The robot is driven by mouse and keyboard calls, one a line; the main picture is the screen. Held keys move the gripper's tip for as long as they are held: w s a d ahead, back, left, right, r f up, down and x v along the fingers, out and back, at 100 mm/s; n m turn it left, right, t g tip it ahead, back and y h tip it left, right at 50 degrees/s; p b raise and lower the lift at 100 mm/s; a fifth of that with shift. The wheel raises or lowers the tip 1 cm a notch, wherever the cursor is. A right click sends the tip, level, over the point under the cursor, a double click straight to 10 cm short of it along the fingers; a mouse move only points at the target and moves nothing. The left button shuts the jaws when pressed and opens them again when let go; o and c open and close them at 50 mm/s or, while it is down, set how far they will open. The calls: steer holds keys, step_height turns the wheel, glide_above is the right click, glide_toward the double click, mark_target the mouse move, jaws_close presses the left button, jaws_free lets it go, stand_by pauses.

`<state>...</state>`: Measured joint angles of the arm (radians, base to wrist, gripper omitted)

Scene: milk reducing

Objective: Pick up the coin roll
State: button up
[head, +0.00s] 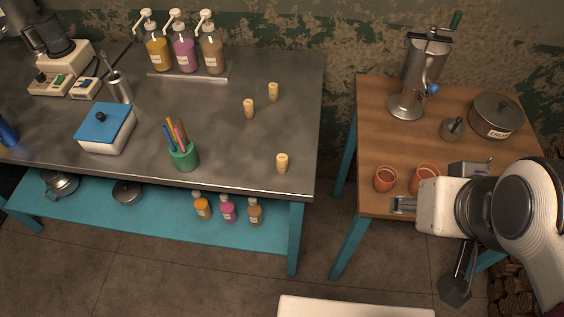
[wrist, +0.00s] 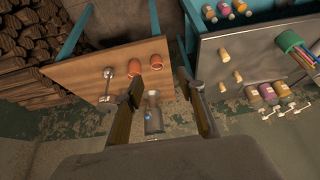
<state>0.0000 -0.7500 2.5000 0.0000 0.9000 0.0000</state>
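Three small tan cylinders that look like coin rolls stand upright and apart on the metal counter's right part: a front one (head: 282,163), a middle one (head: 249,108) and a back one (head: 273,91). They also show right of my fingers in the wrist view, as tan cylinders (wrist: 227,54). I cannot tell which one the task means. My gripper (head: 402,204) is at the wooden table's front left corner, to the right of the counter and apart from the cylinders. In the wrist view my gripper (wrist: 160,73) has its fingers spread, with nothing held.
A green pen cup (head: 184,157) and a blue-lidded box (head: 98,138) stand left of the cylinders. Several pump bottles (head: 184,54) line the counter's back. Terracotta cups (head: 385,179), a metal grinder (head: 406,106) and a pot (head: 495,116) occupy the wooden table (head: 385,130). A gap separates table and counter.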

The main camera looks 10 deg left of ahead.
mark_target(311, 180)
steer(key=shift+w, duration=0.15)
